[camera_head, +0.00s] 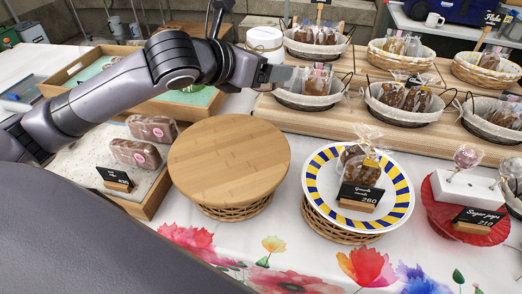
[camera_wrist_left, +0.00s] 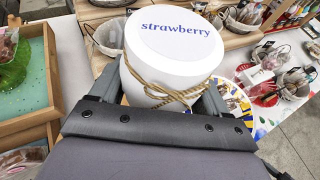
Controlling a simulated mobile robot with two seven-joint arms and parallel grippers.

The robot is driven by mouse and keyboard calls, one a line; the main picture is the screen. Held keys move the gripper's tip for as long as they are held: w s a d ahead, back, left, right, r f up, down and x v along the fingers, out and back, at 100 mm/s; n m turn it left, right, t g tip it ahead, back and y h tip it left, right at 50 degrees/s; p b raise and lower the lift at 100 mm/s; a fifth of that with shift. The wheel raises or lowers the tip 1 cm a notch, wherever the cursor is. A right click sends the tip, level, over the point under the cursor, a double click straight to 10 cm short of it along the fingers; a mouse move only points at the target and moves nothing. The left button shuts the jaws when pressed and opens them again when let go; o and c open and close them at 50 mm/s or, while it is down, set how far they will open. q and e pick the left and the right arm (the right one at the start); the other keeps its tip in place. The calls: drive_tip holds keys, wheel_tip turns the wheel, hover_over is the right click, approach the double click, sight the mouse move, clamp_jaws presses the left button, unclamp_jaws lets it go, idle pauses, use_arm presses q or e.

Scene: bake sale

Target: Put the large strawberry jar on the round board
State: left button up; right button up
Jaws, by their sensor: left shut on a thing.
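The large strawberry jar is white with a twine bow; its lid reads "strawberry" in the left wrist view (camera_wrist_left: 178,42). In the head view the jar (camera_head: 264,40) shows behind my left wrist, at the back beside the baskets. My left gripper (camera_head: 285,75) is shut on the jar, with a finger on each side of it in the wrist view. The jar's base is hidden, so I cannot tell if it touches anything. The round board (camera_head: 228,150) is bare wood on a wicker stand, nearer than the jar. My right gripper is not in view.
A striped plate (camera_head: 312,180) with a bagged treat and price sign stands right of the board. A red stand (camera_head: 440,222) is farther right. Wire baskets (camera_head: 402,112) fill the wooden riser behind. Packaged loaves (camera_head: 135,153) lie left of the board.

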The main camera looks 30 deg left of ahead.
sight(261, 48)
use_arm(q)
drive_tip(key=r, duration=0.3)
drive_tip(key=shift+s+a+r+h, duration=0.15)
drive_tip(key=shift+a+h, duration=0.05)
drive_tip(key=shift+h, duration=0.2)
wheel_tip(261, 48, down, 15)
drive_tip(key=b, duration=0.4)
drive_tip(key=shift+r, duration=0.1)
drive_tip(key=shift+f+b, duration=0.4)
drive_tip(key=shift+f, duration=0.35)
wheel_tip(261, 48, down, 4)
drive_tip(key=shift+r+b, duration=0.25)
drive_tip(key=shift+b, duration=0.15)
drive_tip(key=shift+r, duration=0.1)
drive_tip(key=o, duration=1.4)
drive_tip(key=shift+f, duration=0.2)
